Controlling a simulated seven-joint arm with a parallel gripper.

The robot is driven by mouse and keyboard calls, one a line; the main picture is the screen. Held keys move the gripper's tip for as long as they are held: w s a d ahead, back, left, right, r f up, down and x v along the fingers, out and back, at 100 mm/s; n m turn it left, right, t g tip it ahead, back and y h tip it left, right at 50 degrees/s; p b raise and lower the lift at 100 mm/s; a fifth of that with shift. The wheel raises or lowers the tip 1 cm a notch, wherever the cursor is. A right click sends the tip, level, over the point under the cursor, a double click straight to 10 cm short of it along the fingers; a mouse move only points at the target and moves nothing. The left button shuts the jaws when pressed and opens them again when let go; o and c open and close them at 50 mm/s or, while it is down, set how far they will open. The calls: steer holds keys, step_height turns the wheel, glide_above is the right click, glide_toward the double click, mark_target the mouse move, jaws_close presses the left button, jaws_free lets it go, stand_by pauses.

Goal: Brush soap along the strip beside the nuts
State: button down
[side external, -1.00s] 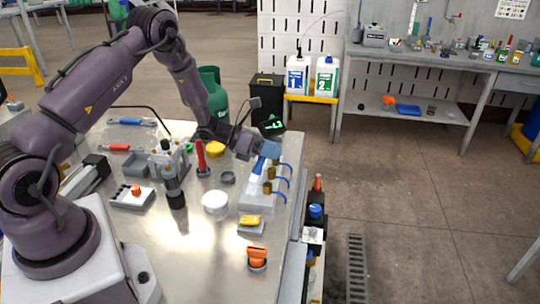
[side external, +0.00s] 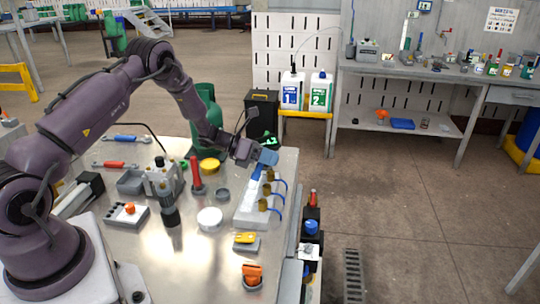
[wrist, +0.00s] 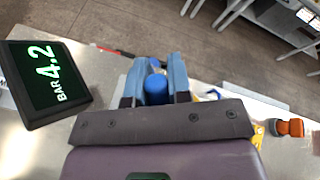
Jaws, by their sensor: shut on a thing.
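My gripper (side external: 266,157) is shut on a brush with a blue handle (side external: 257,172), over the far end of a pale strip block (side external: 246,206). In the wrist view, the round blue handle end (wrist: 156,88) sits between the two blue fingers of my gripper (wrist: 155,78). Several brass nuts, such as the middle one (side external: 266,189), stand in a row along the block's right side, with blue hoses (side external: 281,187) running off them. The brush is left of the farthest nut. Its bristles are too small to make out, so I cannot tell whether they touch the strip.
A white round tub (side external: 210,219), a yellow-topped block (side external: 245,241) and an orange-topped item (side external: 252,274) stand nearby. A red upright tool (side external: 196,175) and yellow disc (side external: 209,166) are left of my gripper. A display reading 4.2 BAR (wrist: 46,77) is close beside my wrist.

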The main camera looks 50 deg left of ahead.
steer(key=shift+s+d, duration=3.3)
steer(key=shift+d+r, duration=0.1)
steer(key=shift+r, duration=0.1)
step_height(320, 180, up, 8)
steer(key=shift+f, duration=0.2)
